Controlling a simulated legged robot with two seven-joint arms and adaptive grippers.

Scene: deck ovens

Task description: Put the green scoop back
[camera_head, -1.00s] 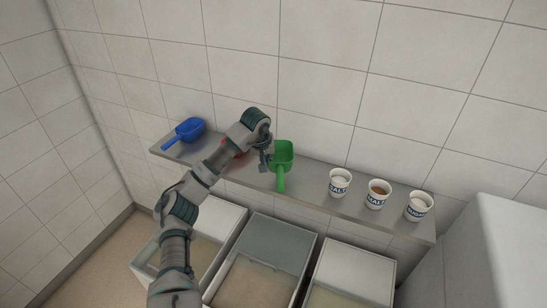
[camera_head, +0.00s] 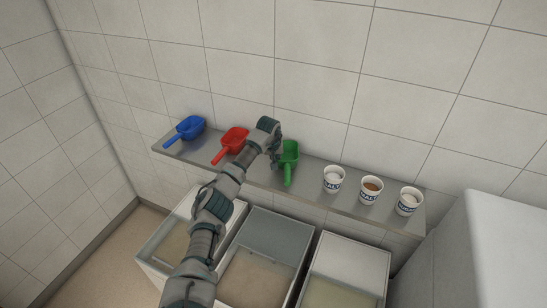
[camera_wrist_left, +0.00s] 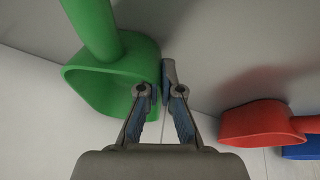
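The green scoop (camera_head: 290,153) is at the middle of the wall shelf, its handle pointing toward the front. I cannot tell whether it rests fully on the shelf. My left gripper (camera_head: 276,156) is at the scoop's left side. In the left wrist view, the green scoop (camera_wrist_left: 108,72) fills the upper left. The left gripper (camera_wrist_left: 158,88) is nearly closed with the scoop's side wall between its fingers; one fingertip is hidden by the scoop. My right gripper is not in view.
The metal shelf (camera_head: 318,195) also holds a red scoop (camera_head: 233,140), a blue scoop (camera_head: 190,128) and three labelled cups (camera_head: 371,189) at the right. Open bins (camera_head: 264,240) stand below. A pale cabinet (camera_head: 485,250) is at the right.

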